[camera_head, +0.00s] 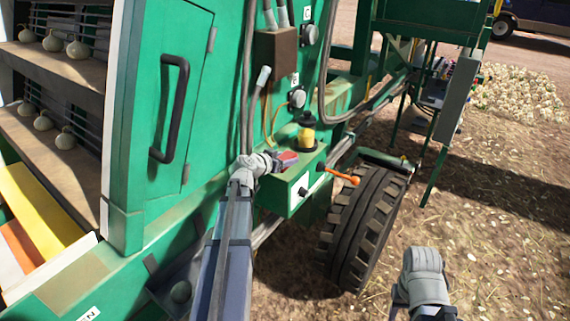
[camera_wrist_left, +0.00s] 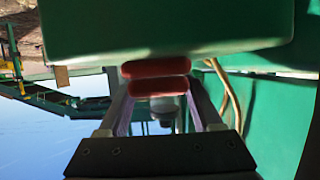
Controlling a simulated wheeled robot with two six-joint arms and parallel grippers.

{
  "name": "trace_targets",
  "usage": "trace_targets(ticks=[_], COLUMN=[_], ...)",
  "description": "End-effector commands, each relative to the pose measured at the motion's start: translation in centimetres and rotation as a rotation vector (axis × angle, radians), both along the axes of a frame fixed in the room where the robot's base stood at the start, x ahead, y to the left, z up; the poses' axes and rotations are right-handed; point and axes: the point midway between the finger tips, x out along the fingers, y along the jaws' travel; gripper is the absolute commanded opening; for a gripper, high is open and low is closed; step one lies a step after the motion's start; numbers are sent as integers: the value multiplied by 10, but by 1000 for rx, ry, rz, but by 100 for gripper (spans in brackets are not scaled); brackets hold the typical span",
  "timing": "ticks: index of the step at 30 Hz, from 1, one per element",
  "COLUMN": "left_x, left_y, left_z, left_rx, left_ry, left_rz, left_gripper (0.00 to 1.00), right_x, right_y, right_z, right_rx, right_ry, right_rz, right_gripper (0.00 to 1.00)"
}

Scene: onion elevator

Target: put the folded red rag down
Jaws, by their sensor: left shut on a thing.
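The folded red rag (camera_head: 288,157) shows as a small red patch above the green control box (camera_head: 297,186) in the head view. My left gripper (camera_head: 279,159) is shut on it. In the left wrist view the rag (camera_wrist_left: 158,87) shows as two red rolls, one above the other, between the fingers of my left gripper (camera_wrist_left: 158,84). The rag lies against the edge of a large green surface (camera_wrist_left: 165,28) there; I cannot tell whether they touch. My right arm's grey wrist (camera_head: 423,272) is low at the right in the head view; its fingers are not clear.
A yellow-and-black knob (camera_head: 306,134) stands just behind the rag. An orange-tipped lever (camera_head: 343,177) sticks out right of the box, above a large tyre (camera_head: 362,225). A green door with a black handle (camera_head: 172,110) and shelves of onions (camera_head: 66,75) are left. Straw ground is open at right.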

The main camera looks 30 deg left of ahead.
Motion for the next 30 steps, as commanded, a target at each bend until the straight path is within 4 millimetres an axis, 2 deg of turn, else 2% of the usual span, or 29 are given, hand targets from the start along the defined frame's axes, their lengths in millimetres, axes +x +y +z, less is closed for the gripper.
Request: trace_targets(ticks=[10,11,18,28,30], left_x=[0,0,0,0,-10], left_y=[0,0,0,0,0], left_z=[-4,-2,-2,4,8], left_rx=[0,0,0,0,-1], left_ry=[0,0,0,0,0], left_rz=[0,0,0,0,1], left_gripper=[11,70,96,96,96], right_x=[0,0,0,0,0], right_y=[0,0,0,0,0], right_z=[-4,-2,-2,4,8], right_rx=[0,0,0,0,0], right_ry=[0,0,0,0,0], right_rz=[1,1,1,0,-1], right_gripper=[50,50,50,50,50])
